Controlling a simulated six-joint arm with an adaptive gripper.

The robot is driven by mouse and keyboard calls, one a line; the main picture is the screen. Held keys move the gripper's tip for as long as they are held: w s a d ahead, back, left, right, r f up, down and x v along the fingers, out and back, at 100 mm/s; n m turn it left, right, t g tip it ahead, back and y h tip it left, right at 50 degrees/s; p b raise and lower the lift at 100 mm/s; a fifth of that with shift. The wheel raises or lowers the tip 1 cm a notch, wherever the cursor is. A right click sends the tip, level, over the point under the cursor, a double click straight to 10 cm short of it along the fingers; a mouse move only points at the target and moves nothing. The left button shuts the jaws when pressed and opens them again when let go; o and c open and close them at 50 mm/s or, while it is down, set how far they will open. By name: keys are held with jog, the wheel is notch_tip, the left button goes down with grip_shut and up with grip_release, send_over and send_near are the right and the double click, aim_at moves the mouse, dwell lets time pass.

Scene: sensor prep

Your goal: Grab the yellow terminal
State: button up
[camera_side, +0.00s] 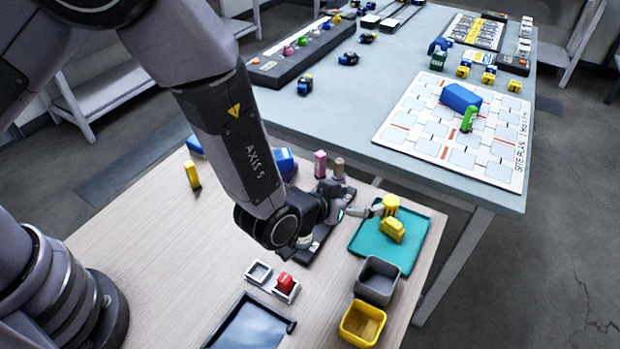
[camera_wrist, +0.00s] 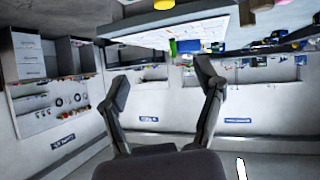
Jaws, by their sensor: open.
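Two yellow pieces are on the teal tray (camera_side: 372,246) in the side view. One yellow piece (camera_side: 391,204) stands upright at the fingertips, and a second yellow block (camera_side: 392,230) sits just in front of it. I cannot tell which one is the terminal. My gripper (camera_side: 376,210) reaches out sideways over the tray's left edge, close to the upright piece; contact is unclear. In the wrist view my gripper (camera_wrist: 163,85) has its fingers spread with nothing visible between them. A yellow thing (camera_wrist: 163,4) shows at the top edge there.
A grey bin (camera_side: 377,280) and a yellow bin (camera_side: 362,324) stand in front of the tray. Another yellow piece (camera_side: 192,175) stands at the left. The blue-grey table (camera_side: 345,150) behind holds a white board (camera_side: 407,125).

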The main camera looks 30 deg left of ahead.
jog(key=m+t, duration=0.1)
jog(key=t, duration=0.1)
send_near(392, 225)
notch_tip(392, 225, up, 3)
jog(key=s+a, duration=0.1)
jog(key=s, duration=0.2)
jog(key=x, duration=0.9)
jog(key=f+x, duration=0.1)
jog(key=x, duration=0.4)
jog(key=shift+s, duration=0.2)
jog(key=shift+c, duration=0.4)
jog(key=c, duration=1)
jog(key=shift+o, duration=0.2)
